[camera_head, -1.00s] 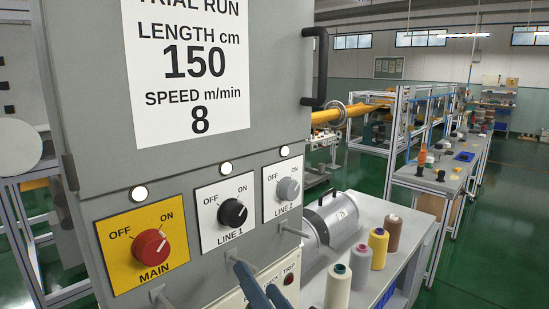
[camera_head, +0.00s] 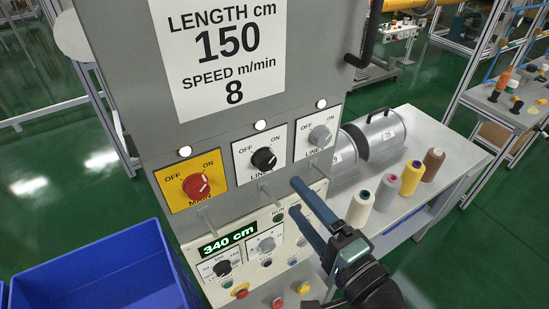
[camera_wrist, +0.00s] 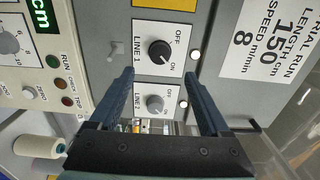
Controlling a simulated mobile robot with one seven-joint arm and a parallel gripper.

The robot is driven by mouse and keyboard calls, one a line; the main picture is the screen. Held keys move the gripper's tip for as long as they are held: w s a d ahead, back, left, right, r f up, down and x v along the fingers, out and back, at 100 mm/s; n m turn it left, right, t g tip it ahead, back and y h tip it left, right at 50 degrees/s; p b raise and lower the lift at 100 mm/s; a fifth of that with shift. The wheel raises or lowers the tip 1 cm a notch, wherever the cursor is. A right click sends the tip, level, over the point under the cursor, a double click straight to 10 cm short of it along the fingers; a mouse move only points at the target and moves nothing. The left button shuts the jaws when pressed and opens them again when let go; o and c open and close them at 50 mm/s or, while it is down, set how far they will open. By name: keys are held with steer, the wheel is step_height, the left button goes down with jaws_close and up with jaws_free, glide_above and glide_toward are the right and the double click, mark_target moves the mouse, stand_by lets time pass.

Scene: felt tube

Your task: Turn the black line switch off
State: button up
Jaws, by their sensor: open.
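The black line switch (camera_head: 263,159) is a round knob on a white LINE 1 plate on the grey cabinet front. Its white mark appears to point toward ON. It also shows in the wrist view (camera_wrist: 160,51), just beyond the fingertips. My gripper (camera_head: 294,196) is open and empty, its two blue fingers pointing at the cabinet, below and right of the black switch. In the wrist view my gripper (camera_wrist: 159,74) has its fingers spread either side of the LINE 1 and LINE 2 column, apart from the black knob.
A red MAIN switch (camera_head: 196,186) is left of the black one, a grey LINE 2 switch (camera_head: 319,136) right. Round lamps sit above all three. Small pegs stick out below the plates. A lower panel shows 340 cm (camera_head: 228,241). Thread cones (camera_head: 386,191) stand on a right-hand table.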

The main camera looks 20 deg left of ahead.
mark_target(268, 164)
steer(key=p+x, duration=0.3)
steer(key=x, duration=0.7)
steer(key=shift+d, duration=0.1)
steer(key=shift+c, duration=0.2)
jaws_close()
